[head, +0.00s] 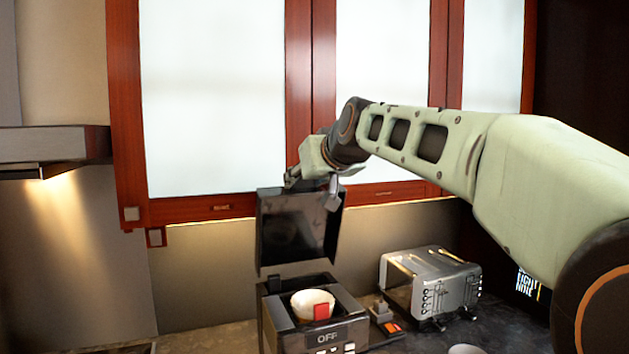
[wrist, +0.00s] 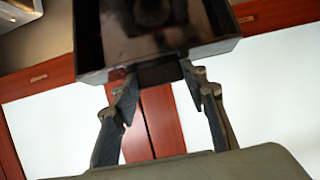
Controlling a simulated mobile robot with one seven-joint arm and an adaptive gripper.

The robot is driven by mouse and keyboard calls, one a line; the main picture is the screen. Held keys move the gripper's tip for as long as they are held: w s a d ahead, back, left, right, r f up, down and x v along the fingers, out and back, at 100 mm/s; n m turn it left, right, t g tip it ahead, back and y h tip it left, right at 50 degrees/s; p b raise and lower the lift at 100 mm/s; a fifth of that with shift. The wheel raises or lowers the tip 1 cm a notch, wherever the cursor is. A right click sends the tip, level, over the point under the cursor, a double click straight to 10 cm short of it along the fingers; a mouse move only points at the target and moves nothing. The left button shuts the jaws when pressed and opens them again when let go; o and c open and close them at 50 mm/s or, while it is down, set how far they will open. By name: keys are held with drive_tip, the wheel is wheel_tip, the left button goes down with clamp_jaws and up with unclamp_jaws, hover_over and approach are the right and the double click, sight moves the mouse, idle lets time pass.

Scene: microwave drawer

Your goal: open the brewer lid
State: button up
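The brewer (head: 358,328) is a dark box on the counter with a display reading OFF. Its black lid (head: 290,228) stands raised, nearly upright, above the back of the body. A white cup-shaped part with a red patch (head: 321,312) shows in the open top. My gripper (head: 313,188) is at the lid's top edge. In the wrist view the lid (wrist: 215,48) fills the top middle, and my gripper (wrist: 160,76) has its fingers spread on either side of a dark block at the lid's edge. Whether the fingers touch it is unclear.
A silver toaster (head: 455,290) stands on the counter right of the brewer, with a small item (head: 380,313) between them. Red-framed cabinets with pale panels (head: 212,100) hang behind and above. A range hood (head: 55,145) is at the left.

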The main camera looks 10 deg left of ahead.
drive_tip(key=o, duration=0.5)
drive_tip(key=shift+s+r, duration=0.15)
drive_tip(key=shift+r, duration=0.25)
drive_tip(key=shift+c, duration=0.2)
drive_tip(key=shift+f, duration=0.2)
wheel_tip(320, 180, up, 10)
